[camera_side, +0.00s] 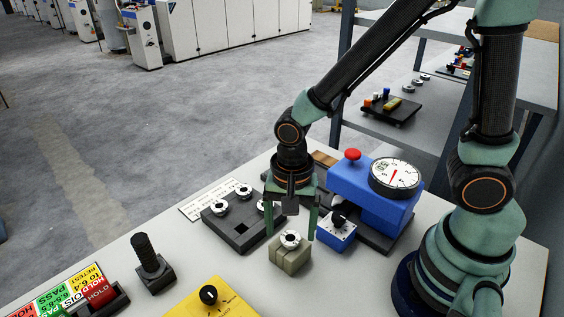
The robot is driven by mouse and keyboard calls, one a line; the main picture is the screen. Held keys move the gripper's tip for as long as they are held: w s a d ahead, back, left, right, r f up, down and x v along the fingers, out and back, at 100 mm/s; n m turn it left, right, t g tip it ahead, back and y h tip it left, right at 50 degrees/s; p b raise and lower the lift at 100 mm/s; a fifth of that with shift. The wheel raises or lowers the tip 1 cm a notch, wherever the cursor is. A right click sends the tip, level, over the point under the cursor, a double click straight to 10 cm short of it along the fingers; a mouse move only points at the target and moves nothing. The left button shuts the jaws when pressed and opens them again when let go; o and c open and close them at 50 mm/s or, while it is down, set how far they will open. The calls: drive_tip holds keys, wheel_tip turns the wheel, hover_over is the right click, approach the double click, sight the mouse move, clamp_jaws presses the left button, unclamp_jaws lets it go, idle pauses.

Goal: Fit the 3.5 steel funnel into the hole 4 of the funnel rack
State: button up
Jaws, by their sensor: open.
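My gripper (292,232) points down with its two green fingers apart. A round steel funnel (290,239) with a dark centre sits on top of a small beige block (291,260). In the picture the fingertips lie to the left and right of this funnel; I cannot tell whether they are level with it. The dark funnel rack (233,236) lies behind and to the left. It holds similar steel discs (219,207), one partly hidden behind my left finger. A dark square opening shows empty near its front. Hole numbers and funnel sizes are too small to read.
The table's middle left is clear.

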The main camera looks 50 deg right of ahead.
drive_tip(key=shift+f, duration=1.05)
clamp_jaws()
drive_tip(key=shift+r, duration=0.2)
